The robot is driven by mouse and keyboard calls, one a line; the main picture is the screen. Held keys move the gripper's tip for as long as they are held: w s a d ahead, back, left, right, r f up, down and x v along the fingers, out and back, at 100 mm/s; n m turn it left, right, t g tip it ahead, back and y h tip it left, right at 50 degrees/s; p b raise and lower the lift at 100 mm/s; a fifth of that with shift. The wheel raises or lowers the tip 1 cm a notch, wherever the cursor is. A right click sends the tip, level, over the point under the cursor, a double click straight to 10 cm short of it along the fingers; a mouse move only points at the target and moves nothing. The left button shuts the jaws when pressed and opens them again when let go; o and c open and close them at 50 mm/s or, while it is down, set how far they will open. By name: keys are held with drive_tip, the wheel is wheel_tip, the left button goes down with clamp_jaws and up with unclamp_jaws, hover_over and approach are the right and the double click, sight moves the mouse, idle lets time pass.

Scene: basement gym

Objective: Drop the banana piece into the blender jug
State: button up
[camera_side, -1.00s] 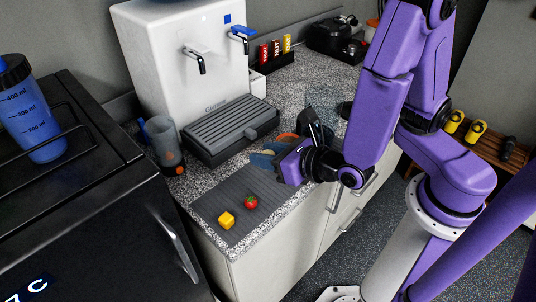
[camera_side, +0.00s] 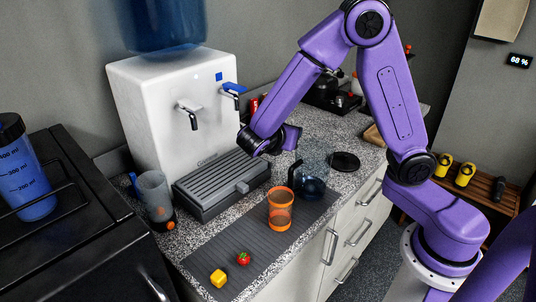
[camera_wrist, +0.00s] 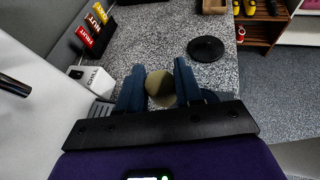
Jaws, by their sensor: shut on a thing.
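My gripper (camera_wrist: 160,88) is shut on the banana piece (camera_wrist: 160,80), a round, dull yellow-beige piece between its two blue fingers in the wrist view. In the side view my gripper (camera_side: 289,140) is raised over the counter, just up and left of the clear blender jug (camera_side: 314,172), which has a dark handle and dark bottom. The banana piece is not distinguishable there. I cannot tell whether it is directly over the jug's mouth. The jug cannot be clearly made out in the wrist view.
An orange tumbler (camera_side: 280,210) stands in front of the jug. A black round lid (camera_side: 345,162) lies behind it. A yellow cube (camera_side: 218,278) and a tomato (camera_side: 243,258) rest on the grey mat (camera_side: 222,248). The water dispenser (camera_side: 165,110) and drip tray (camera_side: 220,185) stand left.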

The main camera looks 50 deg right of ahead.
drive_tip(key=s+d+m+g, duration=0.1)
drive_tip(key=d+m+g, duration=0.1)
drive_tip(key=m+g, duration=0.1)
drive_tip(key=s+d+r+m+g, duration=0.1)
drive_tip(key=d+m+g, duration=0.1)
drive_tip(key=m+g, duration=0.1)
drive_tip(key=s+d+r+m+g+y, duration=0.1)
drive_tip(key=s+d+m+g, duration=0.1)
drive_tip(key=m+g, duration=0.1)
drive_tip(key=shift+d+r+g, duration=0.1)
drive_tip(key=shift+d+g, duration=0.1)
drive_tip(key=shift+g, duration=0.5)
drive_tip(key=shift+s+d+f+m+g+y, duration=0.1)
drive_tip(key=shift+s+f+m+g+y, duration=0.2)
drive_tip(key=shift+f, duration=0.6)
drive_tip(key=shift+s+d+f+m+g+y, duration=0.1)
drive_tip(key=shift+f+m+g, duration=0.35)
drive_tip(key=shift+f, duration=0.45)
drive_tip(key=shift+s+d+f+m+g+y, duration=0.1)
drive_tip(key=shift+f+m+g+y, duration=0.2)
drive_tip(key=shift+f, duration=0.6)
drive_tip(key=o, duration=1.1)
drive_tip(key=shift+c, duration=0.2)
drive_tip(key=shift+a, duration=0.1)
drive_tip(key=v, duration=0.7)
drive_tip(key=shift+a, duration=0.15)
